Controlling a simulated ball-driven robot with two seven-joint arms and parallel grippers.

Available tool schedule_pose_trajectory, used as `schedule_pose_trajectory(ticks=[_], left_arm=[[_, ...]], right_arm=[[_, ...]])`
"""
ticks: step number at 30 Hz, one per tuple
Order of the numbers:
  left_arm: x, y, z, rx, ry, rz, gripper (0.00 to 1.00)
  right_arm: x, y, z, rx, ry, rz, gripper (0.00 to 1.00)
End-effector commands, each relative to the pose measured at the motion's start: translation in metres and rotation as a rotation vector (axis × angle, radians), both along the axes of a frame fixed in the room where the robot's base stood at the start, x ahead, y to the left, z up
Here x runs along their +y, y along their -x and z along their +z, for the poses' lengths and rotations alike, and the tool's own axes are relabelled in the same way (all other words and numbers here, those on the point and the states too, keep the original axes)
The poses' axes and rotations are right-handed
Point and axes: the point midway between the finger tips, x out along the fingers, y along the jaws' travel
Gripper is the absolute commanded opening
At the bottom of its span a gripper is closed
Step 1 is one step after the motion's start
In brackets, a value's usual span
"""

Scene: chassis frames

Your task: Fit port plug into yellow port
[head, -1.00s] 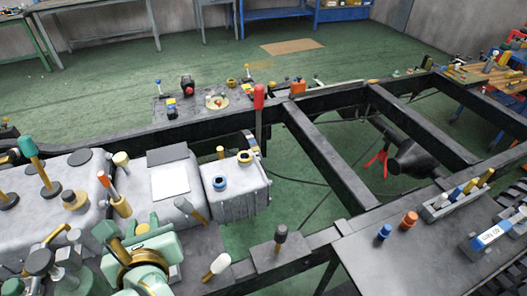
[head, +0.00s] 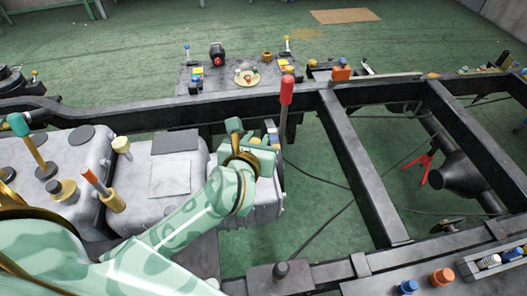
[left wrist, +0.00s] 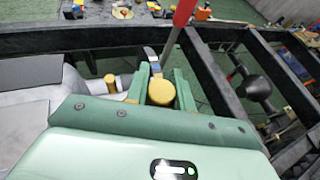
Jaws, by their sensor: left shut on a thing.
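My left gripper (head: 258,156) is over the grey ribbed housing (head: 265,205) in the head view. In the left wrist view its two green fingers (left wrist: 161,84) are shut on the port plug (left wrist: 161,92), of which a round yellow top shows between them. The plug's lower end is hidden, so I cannot tell whether it touches a port. The yellow port is hidden behind my gripper and arm in the head view, and I cannot make it out in the left wrist view. My right gripper is not in view.
A red-topped lever (head: 286,100) stands close to the right of my left gripper.

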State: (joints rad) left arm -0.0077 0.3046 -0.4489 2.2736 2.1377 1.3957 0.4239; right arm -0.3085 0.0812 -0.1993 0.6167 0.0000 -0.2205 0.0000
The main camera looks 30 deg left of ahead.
Motion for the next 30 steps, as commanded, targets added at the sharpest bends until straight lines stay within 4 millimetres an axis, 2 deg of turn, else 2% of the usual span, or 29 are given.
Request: schedule_pose_trajectory(ticks=[1,3,6,13,18,30], left_arm=[[0.004,-0.009,-0.018,0.004,-0.006,0.0,0.01],[0.007,-0.02,-0.033,0.005,-0.006,0.0,0.01],[0.011,-0.031,-0.045,0.003,-0.003,0.0,0.01],[0.015,-0.042,-0.057,0.002,-0.002,0.0,0.01],[0.016,-0.045,-0.088,0.006,-0.002,0.0,0.01],[0.016,-0.044,-0.093,0.0,-0.001,0.0,0.01]], right_arm=[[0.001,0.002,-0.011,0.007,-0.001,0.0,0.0],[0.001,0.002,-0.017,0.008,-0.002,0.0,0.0],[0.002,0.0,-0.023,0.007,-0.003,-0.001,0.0],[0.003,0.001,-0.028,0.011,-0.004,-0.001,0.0],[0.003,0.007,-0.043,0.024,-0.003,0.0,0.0],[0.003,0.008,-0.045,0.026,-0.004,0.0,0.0]])
